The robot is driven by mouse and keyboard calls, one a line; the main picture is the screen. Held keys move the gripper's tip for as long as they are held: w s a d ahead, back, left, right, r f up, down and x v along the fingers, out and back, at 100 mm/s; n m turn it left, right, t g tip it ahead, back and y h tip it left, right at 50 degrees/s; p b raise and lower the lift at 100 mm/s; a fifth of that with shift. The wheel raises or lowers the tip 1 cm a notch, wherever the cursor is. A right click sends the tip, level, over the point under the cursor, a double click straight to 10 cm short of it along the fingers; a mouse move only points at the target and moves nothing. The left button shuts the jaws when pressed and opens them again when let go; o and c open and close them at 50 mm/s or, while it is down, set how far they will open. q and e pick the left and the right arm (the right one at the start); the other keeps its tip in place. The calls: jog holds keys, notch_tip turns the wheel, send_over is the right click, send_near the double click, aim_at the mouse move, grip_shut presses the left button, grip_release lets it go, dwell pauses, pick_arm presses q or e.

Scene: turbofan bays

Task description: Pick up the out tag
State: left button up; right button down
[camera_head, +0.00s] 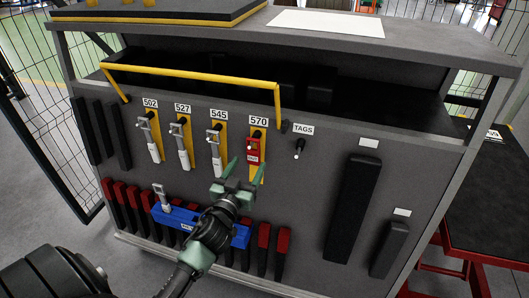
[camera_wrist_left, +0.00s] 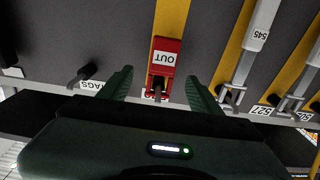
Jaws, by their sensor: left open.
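The red out tag (camera_head: 253,151) hangs on the yellow strip under the label 570 on the grey panel. In the left wrist view the tag (camera_wrist_left: 163,58) appears upside down, with its white OUT label facing me. My left gripper (camera_head: 242,171) is open, its green fingers pointing up at the panel just below the tag. In the left wrist view the two fingertips of my left gripper (camera_wrist_left: 158,85) lie either side of the tag's peg end, with a gap on both sides. My right gripper is not in view.
Tools hang under labels 502 (camera_head: 150,103), 527 and 545 to the left. An empty TAGS peg (camera_head: 299,147) is on the right. A yellow rail (camera_head: 190,75) runs above. A blue holder (camera_head: 185,217) and several red-topped black blocks sit below.

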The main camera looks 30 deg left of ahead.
aim_at(253, 152)
pick_arm(q)
jog(key=shift+w+a+r, duration=0.1)
jog(key=shift+w+a, duration=0.15)
jog(key=shift+w, duration=0.25)
jog(key=x, duration=0.3)
jog(key=p+x, duration=0.1)
jog(key=shift+w+a+f, duration=0.1)
jog(key=shift+w+f, duration=0.2)
jog(key=shift+w, duration=0.25)
grip_shut()
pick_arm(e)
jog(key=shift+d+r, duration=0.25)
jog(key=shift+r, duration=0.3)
